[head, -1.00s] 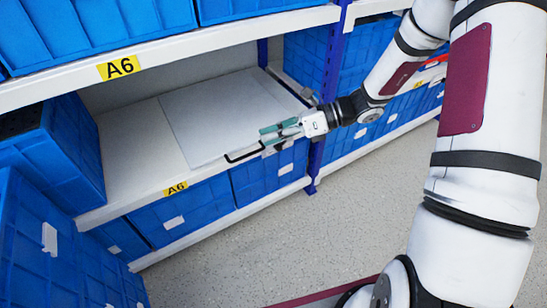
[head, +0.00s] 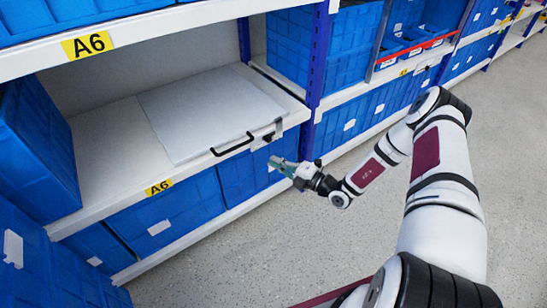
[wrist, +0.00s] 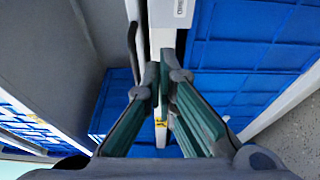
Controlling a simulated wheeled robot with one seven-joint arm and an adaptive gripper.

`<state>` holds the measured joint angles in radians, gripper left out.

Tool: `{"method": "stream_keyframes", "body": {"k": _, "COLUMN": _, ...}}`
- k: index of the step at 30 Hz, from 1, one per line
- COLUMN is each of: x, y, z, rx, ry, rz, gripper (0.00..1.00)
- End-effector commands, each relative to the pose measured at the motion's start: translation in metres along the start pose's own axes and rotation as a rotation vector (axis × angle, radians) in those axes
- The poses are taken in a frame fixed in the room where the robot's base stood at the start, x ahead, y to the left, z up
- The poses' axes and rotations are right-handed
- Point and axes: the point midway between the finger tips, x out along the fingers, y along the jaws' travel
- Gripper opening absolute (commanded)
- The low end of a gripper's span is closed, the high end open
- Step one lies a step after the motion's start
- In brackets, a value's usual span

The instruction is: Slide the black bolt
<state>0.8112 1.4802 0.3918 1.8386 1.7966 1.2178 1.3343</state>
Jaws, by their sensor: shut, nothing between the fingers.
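A small black bolt (head: 269,136) sits by a grey plate at the front right corner of a white panel (head: 205,105) on the shelf. It is too small to tell how far it is slid. A black bar handle (head: 232,145) is on the panel's front edge, left of the bolt; a dark bar, likely this handle, shows in the wrist view (wrist: 133,48). My gripper (head: 272,162), with green fingers, is in front of and below the shelf edge, apart from the bolt. In the wrist view its fingertips (wrist: 164,74) are together and empty.
Blue bins (head: 165,217) fill the space under the shelf, close behind my gripper. A blue upright post (head: 318,75) stands right of the panel. A blue bin (head: 38,140) stands at the shelf's left. The grey floor (head: 260,250) in front is clear.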

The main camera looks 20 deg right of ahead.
Motion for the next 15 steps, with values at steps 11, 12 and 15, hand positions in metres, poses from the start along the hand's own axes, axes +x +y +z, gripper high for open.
{"method": "stream_keyframes", "body": {"k": 11, "x": 0.072, "y": -0.001, "z": -0.002, "rx": -0.004, "ry": 0.005, "rz": 0.002, "gripper": 0.00}}
{"method": "stream_keyframes", "body": {"k": 12, "x": 0.080, "y": -0.001, "z": -0.002, "rx": -0.005, "ry": 0.006, "rz": 0.001, "gripper": 0.00}}
{"method": "stream_keyframes", "body": {"k": 15, "x": 0.087, "y": -0.001, "z": 0.007, "rx": -0.007, "ry": 0.000, "rz": 0.000, "gripper": 0.00}}
